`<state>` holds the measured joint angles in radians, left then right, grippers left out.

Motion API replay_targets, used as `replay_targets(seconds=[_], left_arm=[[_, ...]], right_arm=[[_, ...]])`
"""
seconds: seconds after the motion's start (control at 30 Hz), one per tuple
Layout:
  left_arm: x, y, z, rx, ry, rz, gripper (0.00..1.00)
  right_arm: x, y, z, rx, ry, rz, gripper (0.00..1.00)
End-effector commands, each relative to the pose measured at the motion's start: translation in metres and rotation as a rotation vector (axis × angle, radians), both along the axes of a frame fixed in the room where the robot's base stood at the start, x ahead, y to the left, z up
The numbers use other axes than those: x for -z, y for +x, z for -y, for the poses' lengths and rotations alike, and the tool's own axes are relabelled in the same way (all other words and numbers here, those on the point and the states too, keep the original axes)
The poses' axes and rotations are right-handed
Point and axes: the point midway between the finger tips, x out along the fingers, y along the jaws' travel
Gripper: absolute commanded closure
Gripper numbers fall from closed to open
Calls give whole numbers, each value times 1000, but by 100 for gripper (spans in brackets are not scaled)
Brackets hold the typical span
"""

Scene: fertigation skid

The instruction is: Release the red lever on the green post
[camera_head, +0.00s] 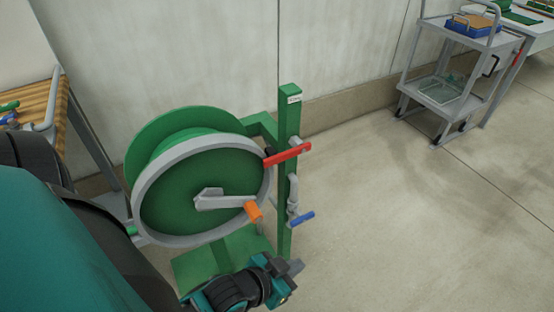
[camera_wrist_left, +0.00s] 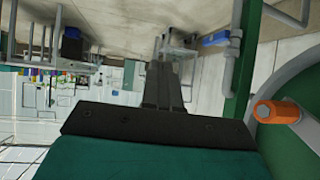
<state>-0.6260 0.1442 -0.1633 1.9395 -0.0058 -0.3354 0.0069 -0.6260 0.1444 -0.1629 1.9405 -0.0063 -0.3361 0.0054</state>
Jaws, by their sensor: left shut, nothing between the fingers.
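The red lever (camera_head: 288,154) is on the upper part of the green post (camera_head: 289,115) in the head view. It lies nearly level across the post, its left end close to the reel's rim. The post also shows in the wrist view (camera_wrist_left: 243,70), but the red lever does not. My left gripper (camera_head: 294,267) is low, near the foot of the post and well below the red lever. Its fingers (camera_wrist_left: 166,50) are together with nothing between them. My right gripper is in neither view.
A green hose reel (camera_head: 165,195) with a grey rim and orange crank knob (camera_head: 253,211) stands left of the post. A blue lever (camera_head: 302,218) sits lower on the post's pipe. A grey cart (camera_head: 452,95) stands at the back right. The floor right of the post is clear.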

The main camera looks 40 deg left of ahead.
Motion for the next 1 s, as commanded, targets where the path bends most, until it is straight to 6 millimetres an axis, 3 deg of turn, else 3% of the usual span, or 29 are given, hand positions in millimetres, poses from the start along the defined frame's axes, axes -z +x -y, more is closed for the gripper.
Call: replay_targets(seconds=[0.13, 0.23, 0.3, 0.4, 0.53, 0.67, 0.8, 1.0], left_arm=[[3, 16, 9, -39, -111, 70, 100], [0, 42, 21, -104, -317, 191, 100], [-8, 64, 28, -156, -522, 301, 100], [-24, 89, 32, -222, -859, 469, 100], [-45, 109, 22, -260, -1305, 676, 100], [-55, 113, 0, -236, -1745, 879, 100], [-52, 104, -29, -129, -2167, 1089, 100], [-35, 85, -57, 93, -2547, 1319, 100]], right_arm=[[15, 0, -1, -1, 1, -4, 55], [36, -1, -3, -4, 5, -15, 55], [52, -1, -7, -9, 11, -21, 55], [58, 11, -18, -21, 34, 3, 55], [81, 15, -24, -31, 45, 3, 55], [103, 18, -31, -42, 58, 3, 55], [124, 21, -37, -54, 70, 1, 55], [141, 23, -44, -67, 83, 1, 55]])
